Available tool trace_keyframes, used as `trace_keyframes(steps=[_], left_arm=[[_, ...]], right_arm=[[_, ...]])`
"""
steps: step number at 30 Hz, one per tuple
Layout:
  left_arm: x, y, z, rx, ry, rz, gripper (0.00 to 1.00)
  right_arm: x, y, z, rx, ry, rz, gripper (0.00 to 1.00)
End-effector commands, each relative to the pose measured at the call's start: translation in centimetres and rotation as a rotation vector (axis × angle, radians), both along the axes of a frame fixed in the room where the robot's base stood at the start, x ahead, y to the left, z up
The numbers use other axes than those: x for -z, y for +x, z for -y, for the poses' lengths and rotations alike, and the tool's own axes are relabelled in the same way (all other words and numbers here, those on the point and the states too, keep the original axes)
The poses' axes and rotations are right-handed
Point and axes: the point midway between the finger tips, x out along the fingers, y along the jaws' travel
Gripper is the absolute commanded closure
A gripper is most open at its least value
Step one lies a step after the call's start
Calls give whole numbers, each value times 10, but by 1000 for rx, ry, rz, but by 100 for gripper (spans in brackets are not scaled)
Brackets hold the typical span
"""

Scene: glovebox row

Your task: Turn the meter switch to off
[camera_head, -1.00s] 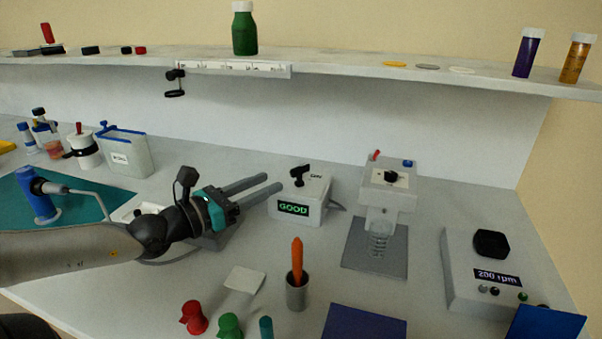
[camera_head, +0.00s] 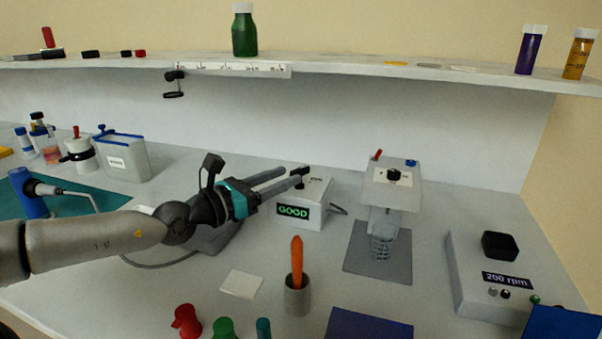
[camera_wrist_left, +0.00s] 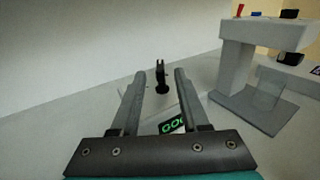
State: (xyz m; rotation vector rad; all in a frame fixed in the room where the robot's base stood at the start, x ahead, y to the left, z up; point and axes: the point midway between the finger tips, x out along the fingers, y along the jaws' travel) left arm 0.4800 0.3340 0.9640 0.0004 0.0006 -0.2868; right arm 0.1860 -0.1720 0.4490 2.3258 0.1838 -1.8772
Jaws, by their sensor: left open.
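The meter (camera_head: 312,213) is a white box with a green lit "GOOD" display (camera_head: 293,211) on its front. Its black switch (camera_head: 300,183) stands on the top, partly overlapped by my fingers in the head view. My left gripper (camera_head: 289,173) is open and reaches in from the left, its fingertips at the switch. In the left wrist view the switch (camera_wrist_left: 161,76) shows upright in the gap between the two fingers (camera_wrist_left: 160,80); whether either finger touches it I cannot tell. The display (camera_wrist_left: 172,126) shows partly below, behind the right finger. My right gripper is not in view.
A grey device with a dark knob and a spring (camera_head: 390,185) stands right of the meter. A cup with an orange stick (camera_head: 297,293) stands in front. A "200 rpm" box (camera_head: 500,285) is at the right. A shelf (camera_head: 330,65) runs above.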

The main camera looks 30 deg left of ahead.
Motion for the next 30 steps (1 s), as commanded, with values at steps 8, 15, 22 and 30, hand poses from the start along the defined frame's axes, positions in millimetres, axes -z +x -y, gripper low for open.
trace_keyframes(steps=[8,15,22,30], left_arm=[[-2,11,0,-9,-2,4,55],[-2,23,5,-5,-3,3,55],[-2,36,9,-3,-4,3,55],[-1,49,14,0,-2,0,55]], right_arm=[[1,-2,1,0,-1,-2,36],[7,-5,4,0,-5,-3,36],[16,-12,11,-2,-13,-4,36],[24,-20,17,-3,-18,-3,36]])
